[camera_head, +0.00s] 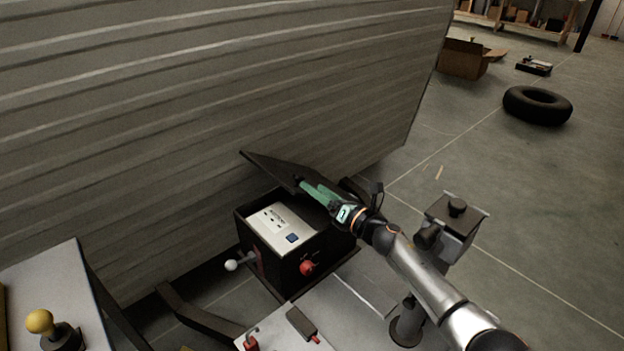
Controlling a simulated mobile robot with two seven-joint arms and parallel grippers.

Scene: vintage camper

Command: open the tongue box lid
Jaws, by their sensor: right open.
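The tongue box (283,262) is a dark box beside the camper's ribbed wall. A light panel with a blue square shows inside it. Its dark lid (268,168) is tilted up at the back, so the box stands open. My right gripper (303,186), with green fingers, is at the lid's right part, and its tips appear to touch or nearly touch it. The gap between the fingers is hard to see. A red knob (307,268) is on the box's front, and a white ball knob (231,265) is at its left. My left gripper is not in view.
The camper wall (200,110) rises right behind the box. A grey table with a yellow knob (40,321) is at lower left. A metal post with a black cap (457,207) stands at right. A tire (538,104) and a cardboard box (462,59) lie farther off on open floor.

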